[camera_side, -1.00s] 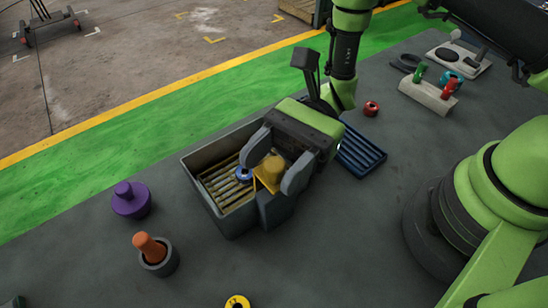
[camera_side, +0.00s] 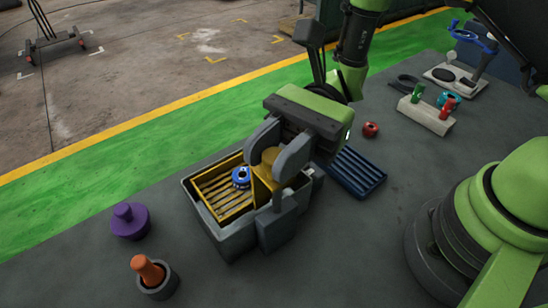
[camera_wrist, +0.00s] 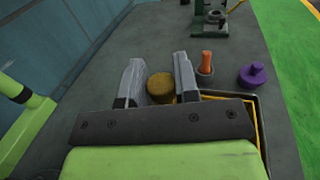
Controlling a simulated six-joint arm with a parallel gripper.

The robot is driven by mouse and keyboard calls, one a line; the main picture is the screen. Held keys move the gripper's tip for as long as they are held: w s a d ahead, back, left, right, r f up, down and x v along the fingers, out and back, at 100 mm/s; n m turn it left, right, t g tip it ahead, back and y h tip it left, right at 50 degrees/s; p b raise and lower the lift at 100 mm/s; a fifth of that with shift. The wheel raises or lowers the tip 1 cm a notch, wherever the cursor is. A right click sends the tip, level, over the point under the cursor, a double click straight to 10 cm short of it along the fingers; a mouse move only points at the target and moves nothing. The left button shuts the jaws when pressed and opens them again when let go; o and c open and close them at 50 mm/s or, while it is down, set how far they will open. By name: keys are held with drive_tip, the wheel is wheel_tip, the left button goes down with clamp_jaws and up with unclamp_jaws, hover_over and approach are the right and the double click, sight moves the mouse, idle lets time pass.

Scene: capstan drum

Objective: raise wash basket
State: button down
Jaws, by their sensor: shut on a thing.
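The yellow wash basket (camera_side: 222,189) has a slatted floor and sits inside the grey tub (camera_side: 233,240), its rim near the top of the tub walls. A blue ring-shaped part (camera_side: 241,177) lies in the basket. My gripper (camera_side: 275,168) is shut on the basket's round brown-yellow knob at the basket's right end. In the wrist view the knob (camera_wrist: 161,87) sits between the two grey fingers, and a strip of the basket's yellow edge (camera_wrist: 259,125) shows at the right. The basket's right end is partly hidden by my gripper.
A blue slatted tray (camera_side: 352,172) and a red ring (camera_side: 370,129) lie right of the tub. A purple knobbed piece (camera_side: 130,221) and an orange peg in a grey cup (camera_side: 154,277) stand at left. A block with green and red pegs (camera_side: 427,112) is farther back. The table front is clear.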

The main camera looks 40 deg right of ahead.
drive_tip(key=shift+r, duration=0.15)
drive_tip(key=c, duration=0.9)
unclamp_jaws()
drive_tip(key=shift+o, duration=0.2)
drive_tip(key=v, duration=1)
drive_tip(key=s+d+r+n+t+h, duration=0.9)
drive_tip(key=r+n+t+h, duration=0.2)
drive_tip(key=h, duration=0.4)
drive_tip(key=shift+s+r+t, duration=0.3)
drive_tip(key=shift+r+t, duration=0.1)
drive_tip(key=shift+r, duration=0.5)
